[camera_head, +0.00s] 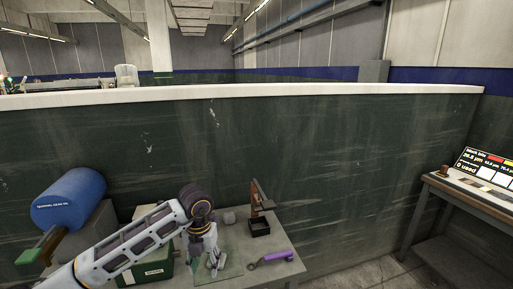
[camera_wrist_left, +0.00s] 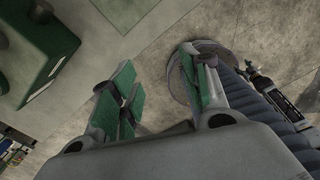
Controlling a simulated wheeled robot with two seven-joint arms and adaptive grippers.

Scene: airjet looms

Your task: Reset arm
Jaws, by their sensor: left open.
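My left arm comes in from the left in the head view, and its gripper (camera_head: 214,264) points down over the workbench (camera_head: 284,246). In the left wrist view the left gripper (camera_wrist_left: 160,92) is open, its two green-padded fingers apart with nothing between them. A grey floor shows beyond the fingers there. My right gripper does not show in either view.
On the bench are a green box (camera_head: 147,272), a small black tray (camera_head: 260,227) with an upright stand, and a purple-handled tool (camera_head: 272,259). A blue drum (camera_head: 69,200) lies at left. A dark partition (camera_head: 300,160) stands behind. A side table (camera_head: 468,196) with a display panel is at right.

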